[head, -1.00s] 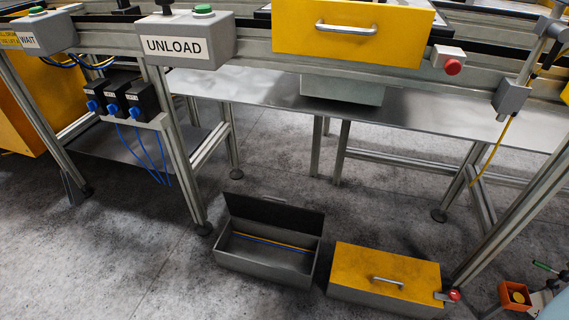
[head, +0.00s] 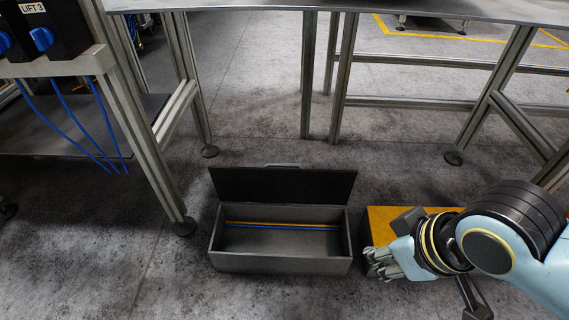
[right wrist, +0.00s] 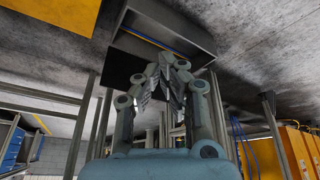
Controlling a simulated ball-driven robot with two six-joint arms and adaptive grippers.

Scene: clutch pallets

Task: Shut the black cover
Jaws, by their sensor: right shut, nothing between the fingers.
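The black cover (head: 283,185) stands open, upright along the back edge of a grey box (head: 282,265) on the floor. A small handle shows at its top edge. Yellow and blue strips lie inside the box. My right gripper (head: 382,264) is shut and empty, right of the grey box and in front of the yellow lid. In the right wrist view, the shut fingers (right wrist: 172,64) appear in front of the grey box (right wrist: 193,36) and its dark cover (right wrist: 126,58), which is partly hidden by them. My left gripper is not in view.
A yellow-lidded box (head: 385,222) stands right of the grey box, partly hidden by my right arm. A metal table (head: 400,10) on legs is behind. A frame with blue connectors (head: 42,40) and hanging cables stands left. The floor in front is clear.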

